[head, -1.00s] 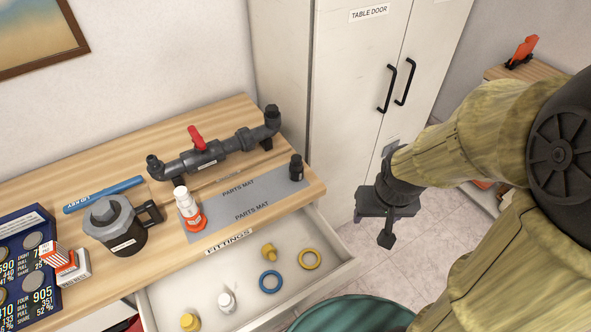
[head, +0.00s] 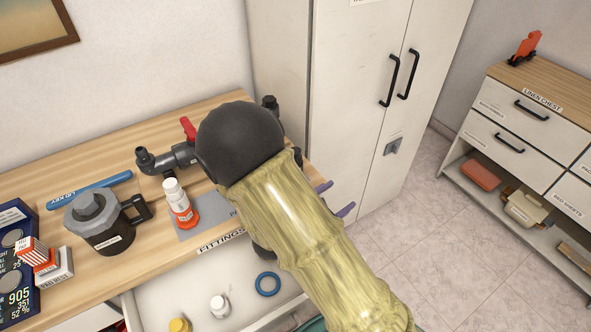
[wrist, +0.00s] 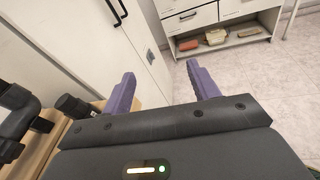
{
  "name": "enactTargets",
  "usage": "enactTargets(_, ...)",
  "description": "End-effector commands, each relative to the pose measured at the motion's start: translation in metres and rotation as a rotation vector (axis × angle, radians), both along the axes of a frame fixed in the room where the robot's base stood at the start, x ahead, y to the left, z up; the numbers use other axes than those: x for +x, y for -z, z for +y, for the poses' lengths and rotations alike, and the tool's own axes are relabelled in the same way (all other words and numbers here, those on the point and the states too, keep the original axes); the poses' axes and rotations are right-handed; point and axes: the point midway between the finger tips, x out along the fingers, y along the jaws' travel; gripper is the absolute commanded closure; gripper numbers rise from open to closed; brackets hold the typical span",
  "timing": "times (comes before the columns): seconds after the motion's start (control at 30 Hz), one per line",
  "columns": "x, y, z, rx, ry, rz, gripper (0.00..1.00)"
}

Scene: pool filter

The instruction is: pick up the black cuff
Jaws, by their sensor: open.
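The black cuff (head: 298,157) is mostly hidden behind my arm in the head view; only a dark sliver shows near the table's right end. In the wrist view a short black cylinder, which looks like the cuff (wrist: 75,106), lies to the left of my fingers near the wooden edge. My gripper (head: 334,198) has purple fingers that stick out past the right side of my arm. In the wrist view the gripper (wrist: 160,75) is open, with nothing between its fingers, facing the cabinet and floor.
A white-and-orange bottle (head: 180,203) stands on the grey parts mat (head: 190,233). The open fittings drawer (head: 170,293) holds a blue ring (head: 267,284). A tall cabinet (head: 350,110) stands right of the table.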

Motion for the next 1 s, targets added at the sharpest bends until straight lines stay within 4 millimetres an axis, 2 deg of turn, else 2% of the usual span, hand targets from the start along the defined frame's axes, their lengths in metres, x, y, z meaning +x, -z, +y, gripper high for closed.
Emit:
enactTargets(0.03, 0.008, 0.014, 0.030, -0.066, -0.137, -0.012, 0.40)
enactTargets(0.1, 0.016, 0.022, 0.067, -0.136, -0.304, -0.040, 0.40)
enactTargets(0.2, 0.018, 0.033, 0.111, -0.198, -0.487, -0.074, 0.40)
enactTargets(0.3, 0.017, 0.038, 0.134, -0.226, -0.584, -0.092, 0.40)
enactTargets(0.4, 0.016, 0.038, 0.140, -0.231, -0.610, -0.097, 0.40)
enactTargets(0.73, 0.022, 0.037, 0.137, -0.229, -0.602, -0.096, 0.40)
enactTargets(1.0, 0.063, 0.036, 0.128, -0.229, -0.598, -0.096, 0.40)
